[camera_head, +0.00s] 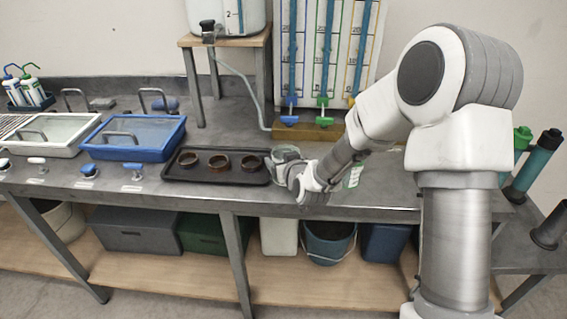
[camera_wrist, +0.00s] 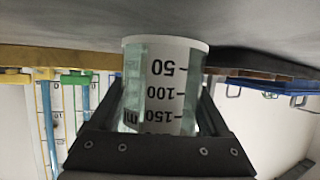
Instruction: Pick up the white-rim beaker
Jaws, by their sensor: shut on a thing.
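The beaker (camera_wrist: 165,90) is clear with a white band and black marks for 50, 100 and 150 ml, which read upside down in the wrist view. A pale edge shows at its end toward the bench. My gripper (camera_wrist: 160,135) is shut on it, with dark fingers on both sides. In the head view the beaker (camera_head: 286,153) is small and partly hidden by my gripper (camera_head: 290,168), near the dark tray's right end. I cannot tell whether its base touches the bench.
The dark tray (camera_head: 218,179) with three brown round dishes is left of my gripper. A blue-rimmed tray (camera_head: 134,154) lies farther left. Another container with a green label (camera_head: 354,176) shows behind my arm. A tube panel (camera_head: 325,55) and a wooden stand (camera_head: 225,42) rise behind.

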